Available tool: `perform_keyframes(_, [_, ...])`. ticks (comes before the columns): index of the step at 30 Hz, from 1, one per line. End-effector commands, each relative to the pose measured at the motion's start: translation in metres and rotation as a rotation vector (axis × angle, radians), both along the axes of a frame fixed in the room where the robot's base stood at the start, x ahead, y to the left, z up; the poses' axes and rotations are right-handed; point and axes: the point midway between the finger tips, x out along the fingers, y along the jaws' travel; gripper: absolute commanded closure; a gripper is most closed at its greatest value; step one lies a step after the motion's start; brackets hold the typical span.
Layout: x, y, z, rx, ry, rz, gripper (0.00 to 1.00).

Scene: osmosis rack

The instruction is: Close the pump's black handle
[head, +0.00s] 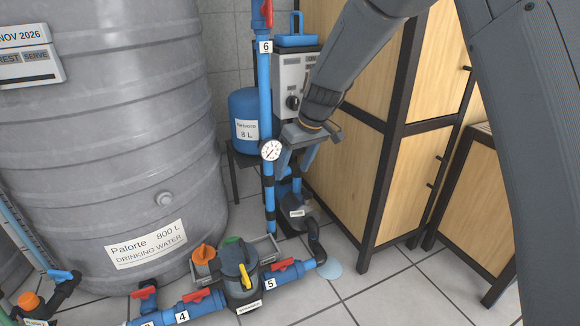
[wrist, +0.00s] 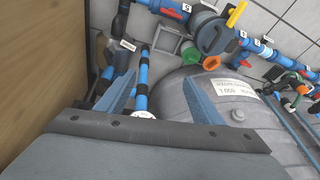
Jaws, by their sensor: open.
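My gripper (head: 298,160) is open and points down, beside the upright blue pipe and above the pump. The pump (head: 297,213) is a dark and blue body with a white label, low on the floor behind that pipe. A black elbow pipe (head: 316,240) leaves its right side. In the wrist view my gripper's two blue-grey fingers (wrist: 160,95) are spread apart with nothing held between them. The pump's black handle cannot be made out clearly; my gripper and the pipe cover part of that area.
The upright blue pipe (head: 265,100) carries a round gauge (head: 271,150). A large grey tank (head: 130,100) stands left, a wooden cabinet (head: 345,170) close on the right. A filter (head: 238,268) with a yellow handle and red-handled valves (head: 287,265) lie in front. A puddle (head: 331,270) lies near the elbow.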

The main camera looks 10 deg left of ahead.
Motion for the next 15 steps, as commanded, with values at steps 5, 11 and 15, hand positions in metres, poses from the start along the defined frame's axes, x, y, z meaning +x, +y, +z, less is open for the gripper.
perform_keyframes(5, [-0.025,0.003,0.016,-0.002,0.015,-0.009,0.39])
perform_keyframes(11, [-0.042,0.005,0.025,-0.004,0.025,-0.015,0.39])
perform_keyframes(15, [-0.046,0.005,0.027,-0.006,0.029,-0.018,0.39])
